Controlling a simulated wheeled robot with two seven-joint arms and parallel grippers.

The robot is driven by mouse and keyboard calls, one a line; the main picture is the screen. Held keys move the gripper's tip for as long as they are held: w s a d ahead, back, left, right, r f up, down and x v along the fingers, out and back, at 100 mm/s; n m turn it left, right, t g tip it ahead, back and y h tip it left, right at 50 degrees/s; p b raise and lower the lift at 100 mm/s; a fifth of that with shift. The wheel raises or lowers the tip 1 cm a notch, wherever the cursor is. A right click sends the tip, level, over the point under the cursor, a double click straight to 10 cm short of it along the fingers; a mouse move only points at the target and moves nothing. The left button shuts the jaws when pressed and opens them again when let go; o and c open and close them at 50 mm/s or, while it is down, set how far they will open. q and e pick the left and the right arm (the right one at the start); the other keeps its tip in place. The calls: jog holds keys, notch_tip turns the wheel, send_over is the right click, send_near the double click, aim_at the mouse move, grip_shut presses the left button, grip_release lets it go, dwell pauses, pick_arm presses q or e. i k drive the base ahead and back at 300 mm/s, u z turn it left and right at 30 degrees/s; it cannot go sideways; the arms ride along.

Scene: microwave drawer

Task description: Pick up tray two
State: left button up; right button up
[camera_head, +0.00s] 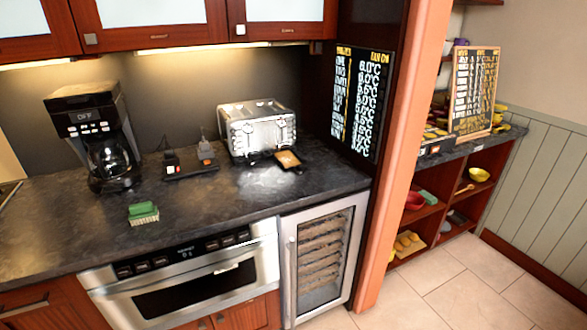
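A dark, flat tray-like board (193,170) lies on the black countertop between the coffee maker and the toaster. Two small upright items stand on it. No label marks it, so I cannot tell whether it is tray two. A small dark piece with a tan top (288,160) lies in front of the toaster; I cannot tell exactly what it is. The microwave drawer (190,285) sits under the counter and looks shut. Neither of my grippers is in view.
A coffee maker (92,135) reading OFF stands at the left, with a toaster (258,128) at the right. A green brush (143,213) lies near the front. A glass-door cooler (322,260) is below. An orange-pink post (400,150) separates shelves (425,215). Floor tiles (480,280) are clear.

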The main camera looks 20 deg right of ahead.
aim_at(287, 159)
jog(key=u, duration=0.05)
jog(key=i, duration=1.15)
jog(key=z, duration=0.5)
